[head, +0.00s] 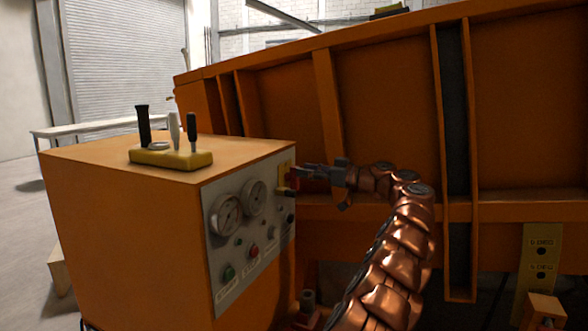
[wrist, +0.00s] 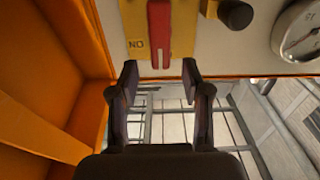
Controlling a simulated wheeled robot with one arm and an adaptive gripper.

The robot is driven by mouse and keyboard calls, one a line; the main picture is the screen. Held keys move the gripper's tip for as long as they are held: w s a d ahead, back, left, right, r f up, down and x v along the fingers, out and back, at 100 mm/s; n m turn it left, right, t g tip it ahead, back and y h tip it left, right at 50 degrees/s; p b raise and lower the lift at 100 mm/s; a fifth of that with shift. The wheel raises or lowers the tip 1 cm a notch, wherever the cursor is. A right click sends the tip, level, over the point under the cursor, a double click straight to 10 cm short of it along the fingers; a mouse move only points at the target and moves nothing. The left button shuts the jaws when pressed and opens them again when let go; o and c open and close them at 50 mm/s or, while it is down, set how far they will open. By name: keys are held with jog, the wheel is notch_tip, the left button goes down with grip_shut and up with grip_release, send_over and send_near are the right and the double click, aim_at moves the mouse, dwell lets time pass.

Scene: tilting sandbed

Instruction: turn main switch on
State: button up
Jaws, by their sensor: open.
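The main switch is a red lever (wrist: 159,30) on a yellow plate (wrist: 190,25) at the top of the wrist view. The wrist picture seems upside down; a label beside the lever reads like an inverted "ON". In the head view the yellow plate (head: 283,172) is at the panel's upper right edge. My gripper (wrist: 160,72) is open, its two fingers on either side of the lever's near end in the picture, with no visible contact. In the head view my gripper (head: 300,178) is close in front of the plate and partly hides the lever.
The grey control panel (head: 225,260) carries two gauges, buttons and a black knob (wrist: 235,14) beside the plate. A yellow lever block (head: 170,159) stands on the orange cabinet (head: 130,235). The large orange sandbed wall (head: 385,95) rises close behind my gripper.

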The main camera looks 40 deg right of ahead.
aim_at(296, 166)
jog(key=shift+p+x, duration=0.3)
jog(key=shift+x, duration=1.75)
jog(key=shift+s+a, duration=0.1)
grip_shut()
